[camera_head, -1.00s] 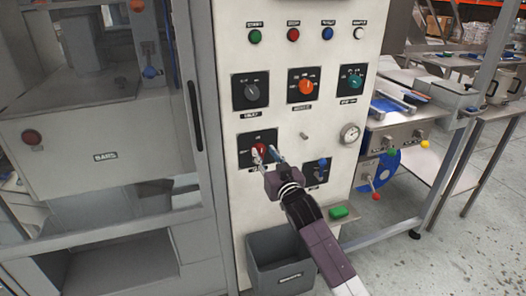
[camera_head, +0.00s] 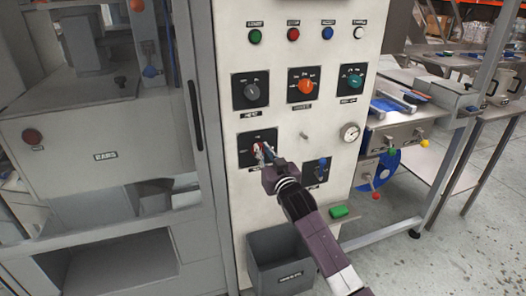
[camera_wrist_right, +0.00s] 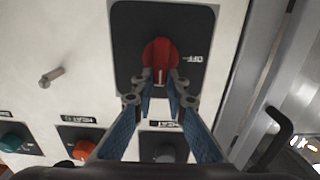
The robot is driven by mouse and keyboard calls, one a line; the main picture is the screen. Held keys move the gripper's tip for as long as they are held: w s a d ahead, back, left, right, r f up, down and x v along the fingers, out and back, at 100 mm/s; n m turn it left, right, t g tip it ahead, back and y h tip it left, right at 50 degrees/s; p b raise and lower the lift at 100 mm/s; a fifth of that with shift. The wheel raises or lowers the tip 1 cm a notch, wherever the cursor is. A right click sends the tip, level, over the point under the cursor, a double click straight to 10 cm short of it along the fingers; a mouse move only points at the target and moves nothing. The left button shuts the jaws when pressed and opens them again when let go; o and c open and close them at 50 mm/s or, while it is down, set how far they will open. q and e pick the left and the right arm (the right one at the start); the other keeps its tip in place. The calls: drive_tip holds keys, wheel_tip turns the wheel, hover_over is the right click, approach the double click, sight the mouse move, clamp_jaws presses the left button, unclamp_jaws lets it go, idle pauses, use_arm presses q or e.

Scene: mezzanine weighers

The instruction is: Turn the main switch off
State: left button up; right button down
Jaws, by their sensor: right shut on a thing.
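The main switch is a red rotary knob (camera_wrist_right: 160,58) on a black square plate (camera_wrist_right: 125,20), with a white line on the knob and a label reading OFF beside it. In the wrist view the white line points down the picture, and OFF is to the right, upside down. In the head view the knob is mostly hidden behind my right gripper (camera_head: 264,152), while its black plate (camera_head: 245,158) shows at the panel's left. My right gripper's fingertips (camera_wrist_right: 161,82) are closed on the knob from either side. My left gripper is not in view.
The cream panel (camera_head: 300,60) also carries a grey knob (camera_head: 251,92), an orange knob (camera_head: 306,86), a teal knob (camera_head: 354,80), a gauge (camera_head: 350,132) and a blue-tipped lever (camera_head: 322,161). A small peg (camera_wrist_right: 52,77) sticks out near the switch. A grey bin (camera_head: 280,252) stands below.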

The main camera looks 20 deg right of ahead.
sight(253, 152)
drive_tip(key=shift+s+a+f+n+p, duration=0.1)
drive_tip(key=shift+a+f+n+p, duration=0.3)
drive_tip(key=shift+n, duration=2.55)
drive_tip(key=shift+w+a+f+n+p, duration=0.1)
drive_tip(key=shift+a+f+n+p, duration=0.3)
drive_tip(key=shift+n, duration=2.6)
drive_tip(key=shift+s+a+f+n+p, duration=0.1)
drive_tip(key=shift+a+f+n+p, duration=0.3)
drive_tip(key=shift+n, duration=2.55)
drive_tip(key=shift+d, duration=0.1)
drive_tip(key=c, duration=1.9)
unclamp_jaws()
drive_tip(key=shift+c, duration=0.2)
